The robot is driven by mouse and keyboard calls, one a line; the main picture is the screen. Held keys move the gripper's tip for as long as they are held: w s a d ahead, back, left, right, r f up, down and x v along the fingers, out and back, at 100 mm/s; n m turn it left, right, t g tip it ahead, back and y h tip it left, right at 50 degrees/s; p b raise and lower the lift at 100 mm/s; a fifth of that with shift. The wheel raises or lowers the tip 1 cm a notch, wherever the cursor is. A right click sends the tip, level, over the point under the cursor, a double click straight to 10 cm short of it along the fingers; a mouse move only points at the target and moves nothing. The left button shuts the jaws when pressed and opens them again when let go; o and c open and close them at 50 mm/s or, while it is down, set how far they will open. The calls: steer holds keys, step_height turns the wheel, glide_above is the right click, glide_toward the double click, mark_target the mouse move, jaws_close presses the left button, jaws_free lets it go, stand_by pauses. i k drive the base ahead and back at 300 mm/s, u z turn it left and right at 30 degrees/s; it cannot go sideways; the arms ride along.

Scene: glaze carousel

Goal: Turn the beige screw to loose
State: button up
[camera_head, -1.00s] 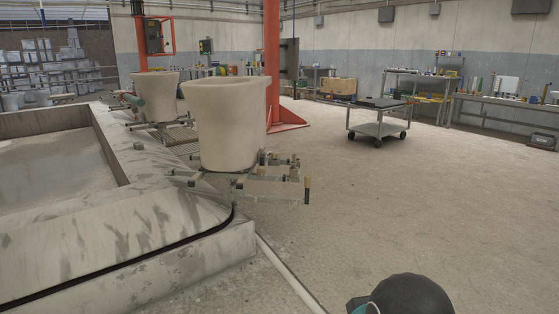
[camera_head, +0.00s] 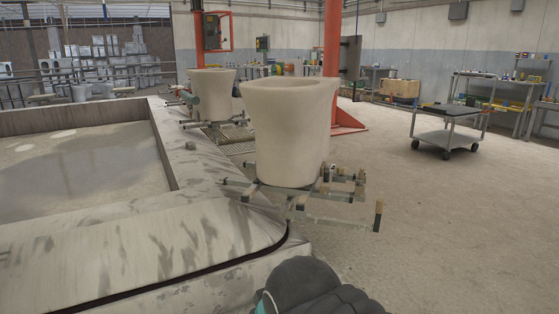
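A large beige pot (camera_head: 289,135) stands upright on a metal carrier frame (camera_head: 335,221) at the edge of the carousel. The frame has several small knobs and clamps at its right side. A short upright beige-brown piece (camera_head: 378,215) sits at the frame's outer right end. The parts are too small to tell which is the beige screw or how it is set. A dark, rounded part of my arm (camera_head: 310,288) with a teal band shows at the bottom edge, below and apart from the frame. My gripper's fingers are not in view.
A second pot (camera_head: 212,95) stands on another carrier farther back. A low concrete basin wall (camera_head: 120,250) fills the left. A red post (camera_head: 332,60) and a grey cart (camera_head: 447,130) stand behind.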

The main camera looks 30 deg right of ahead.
mark_target(341, 170)
steer(key=z, duration=0.1)
steer(key=i, duration=1.4)
steer(key=z, duration=1.15)
steer(key=i, duration=0.75)
steer(key=z, duration=0.6)
